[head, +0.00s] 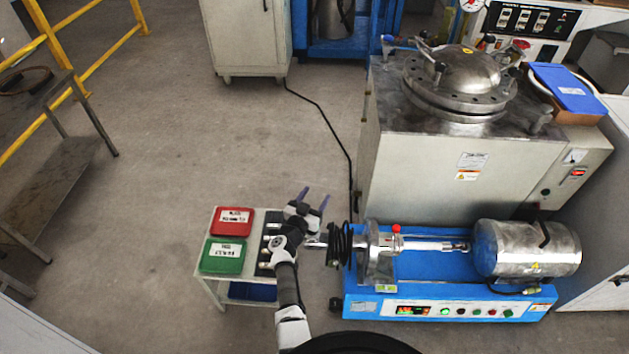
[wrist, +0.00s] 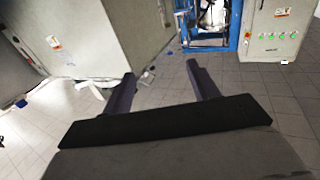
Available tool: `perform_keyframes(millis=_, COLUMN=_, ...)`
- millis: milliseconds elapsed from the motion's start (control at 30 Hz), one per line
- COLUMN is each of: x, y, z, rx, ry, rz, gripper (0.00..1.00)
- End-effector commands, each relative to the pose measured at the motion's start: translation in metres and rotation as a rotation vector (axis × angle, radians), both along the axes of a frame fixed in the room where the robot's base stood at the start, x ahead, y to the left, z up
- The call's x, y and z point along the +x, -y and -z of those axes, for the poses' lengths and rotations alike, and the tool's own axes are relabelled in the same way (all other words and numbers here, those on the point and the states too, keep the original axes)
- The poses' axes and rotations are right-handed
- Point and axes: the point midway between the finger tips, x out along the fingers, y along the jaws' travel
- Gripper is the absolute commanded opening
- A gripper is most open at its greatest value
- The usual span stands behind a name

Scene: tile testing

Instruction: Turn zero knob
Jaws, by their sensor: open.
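The blue test machine (head: 360,306) stands on the floor at the lower right of the head view. Its white front panel (head: 425,309) carries a small lit display (head: 412,310) and a row of small green, red and dark controls (head: 476,312). Which of these is the zero knob is too small to tell. My gripper (head: 314,197) is open and empty, above and to the left of the machine, apart from its panel. In the wrist view, the two fingers (wrist: 160,74) stand apart with nothing between them; the panel does not show there.
A small white cart (head: 210,288) with a red tray (head: 232,221) and a green tray (head: 223,255) stands below my arm. A large grey vessel cabinet (head: 420,180) stands behind the machine. A black cable (head: 325,118) crosses the floor. Open floor (head: 200,130) lies left.

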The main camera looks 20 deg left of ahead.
Motion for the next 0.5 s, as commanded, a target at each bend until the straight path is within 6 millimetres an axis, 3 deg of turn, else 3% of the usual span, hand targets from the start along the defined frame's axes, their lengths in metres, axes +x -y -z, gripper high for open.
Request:
perform_keyframes(millis=33, x=-0.001, y=0.000, z=-0.016, rx=0.001, ry=0.002, rz=-0.001, gripper=0.59)
perform_keyframes(millis=200, x=0.000, y=0.000, z=-0.039, rx=0.001, ry=0.001, rz=0.001, gripper=0.59)
perform_keyframes(millis=500, x=0.000, y=0.000, z=-0.047, rx=0.000, ry=-0.001, rz=0.000, gripper=0.59)
